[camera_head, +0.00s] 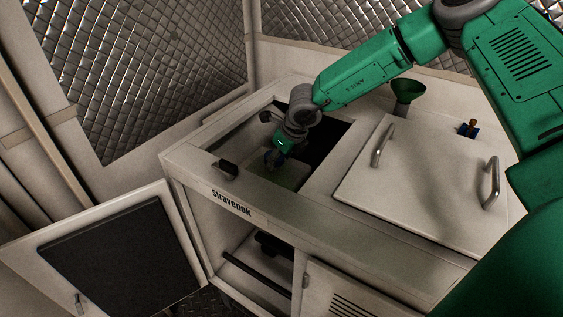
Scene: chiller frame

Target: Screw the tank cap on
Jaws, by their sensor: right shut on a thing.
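My right arm reaches in from the upper right. My right gripper (275,158) points down into the open bay in the top of the white chiller frame (262,208). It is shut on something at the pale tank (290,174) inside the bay. The gripper hides most of what it holds, so the tank cap cannot be made out clearly. My left gripper does not show.
A closed lid (425,175) with two handles covers the right of the top. A black latch (228,169) sits on the bay's front edge. The front left door (125,255) hangs open.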

